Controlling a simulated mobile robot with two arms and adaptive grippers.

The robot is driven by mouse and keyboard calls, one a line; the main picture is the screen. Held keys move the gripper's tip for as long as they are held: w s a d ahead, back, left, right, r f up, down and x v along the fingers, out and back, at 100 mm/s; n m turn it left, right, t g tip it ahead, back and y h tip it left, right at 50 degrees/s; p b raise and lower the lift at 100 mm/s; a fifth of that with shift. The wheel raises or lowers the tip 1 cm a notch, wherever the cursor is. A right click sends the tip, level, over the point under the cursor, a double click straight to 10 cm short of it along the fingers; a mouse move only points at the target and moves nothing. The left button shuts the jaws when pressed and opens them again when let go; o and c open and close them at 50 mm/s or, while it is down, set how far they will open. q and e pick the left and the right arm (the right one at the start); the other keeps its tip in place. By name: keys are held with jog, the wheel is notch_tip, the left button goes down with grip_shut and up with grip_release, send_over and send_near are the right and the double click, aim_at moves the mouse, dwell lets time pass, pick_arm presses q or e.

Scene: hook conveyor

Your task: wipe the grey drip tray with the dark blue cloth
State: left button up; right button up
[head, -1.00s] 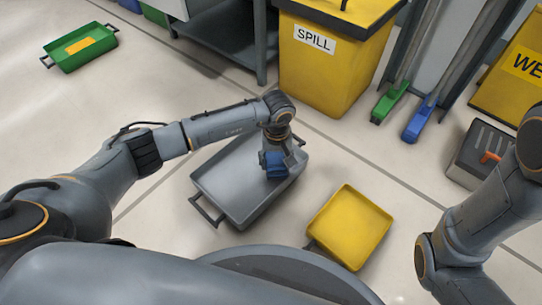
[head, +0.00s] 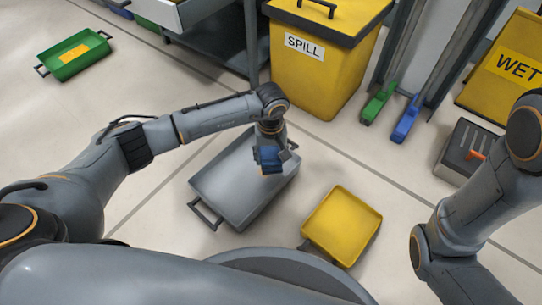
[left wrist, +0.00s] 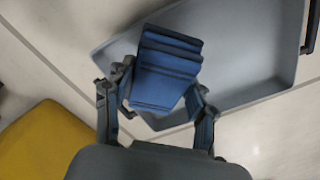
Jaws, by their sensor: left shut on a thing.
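The grey drip tray (head: 228,185) lies on the floor in the middle of the head view, with a dark handle at its near end. It also fills the upper right of the left wrist view (left wrist: 245,65). My left gripper (head: 270,150) is over the tray's right side, shut on the dark blue cloth (head: 269,160). The cloth is a folded wad between the fingers in the left wrist view (left wrist: 165,70). Whether the cloth touches the tray floor, I cannot tell. My right arm shows at the right edge, but its gripper is out of view.
A yellow tray (head: 342,226) lies right of the grey tray. A yellow spill bin (head: 315,75) stands behind. A green tray (head: 74,55) with a yellow item is at far left. Green (head: 380,101) and blue (head: 406,119) brushes and a dark box (head: 463,152) are at right.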

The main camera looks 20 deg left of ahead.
aim_at(271, 155)
pick_arm(q)
jog(key=shift+r, duration=0.25)
jog(key=shift+r+p, duration=1.15)
jog(key=shift+r, duration=0.45)
jog(key=shift+f, duration=0.1)
